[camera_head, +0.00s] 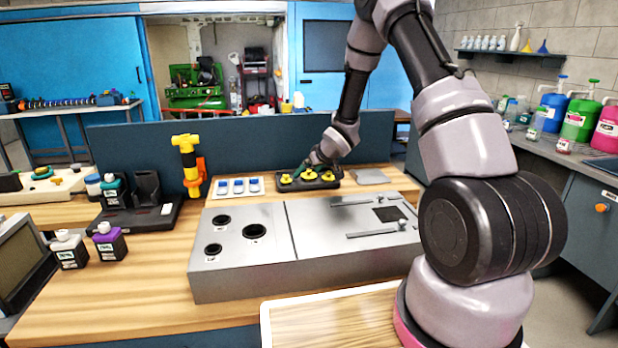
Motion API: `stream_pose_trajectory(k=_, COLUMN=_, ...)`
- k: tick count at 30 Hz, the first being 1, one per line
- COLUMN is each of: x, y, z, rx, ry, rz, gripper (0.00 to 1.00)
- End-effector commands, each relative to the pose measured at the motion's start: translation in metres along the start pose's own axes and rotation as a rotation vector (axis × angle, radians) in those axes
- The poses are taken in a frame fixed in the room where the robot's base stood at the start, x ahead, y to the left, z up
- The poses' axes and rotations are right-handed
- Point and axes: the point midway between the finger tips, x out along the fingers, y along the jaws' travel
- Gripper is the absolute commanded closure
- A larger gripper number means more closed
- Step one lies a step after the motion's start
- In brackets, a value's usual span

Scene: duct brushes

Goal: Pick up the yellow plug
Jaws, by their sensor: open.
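Several small yellow plugs (328,176) sit in a dark tray (343,184) behind the metal box, near the middle of the bench. My arm reaches down from the upper right to this tray. My gripper (308,168) is low at the tray, close above or beside the plugs. It is open. The fingers are small and dark here, and I cannot tell whether they touch a plug or stand around one. More yellow pieces sit on a cream tray (45,190) at the far left.
A large metal box (270,275) with round holes fills the bench in front of the tray. A dark low panel (250,140) runs behind.

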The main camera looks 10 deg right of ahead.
Motion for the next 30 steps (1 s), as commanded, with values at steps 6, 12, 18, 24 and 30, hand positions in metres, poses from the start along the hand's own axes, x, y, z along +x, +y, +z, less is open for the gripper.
stream_pose_trajectory(k=6, x=0.0, y=0.0, z=0.0, rx=0.0, ry=0.0, rz=0.0, gripper=0.42)
stream_pose_trajectory(k=12, x=-0.001, y=0.0, z=0.0, rx=0.0, ry=0.0, rz=0.0, gripper=0.85)
stream_pose_trajectory(k=18, x=-0.001, y=0.0, z=0.0, rx=0.0, ry=0.0, rz=0.0, gripper=0.86)
stream_pose_trajectory(k=24, x=-0.004, y=0.0, z=-0.003, rx=0.001, ry=0.001, rz=0.0, gripper=0.86)
stream_pose_trajectory(k=30, x=-0.028, y=0.002, z=-0.028, rx=0.002, ry=0.005, rz=0.002, gripper=0.87)
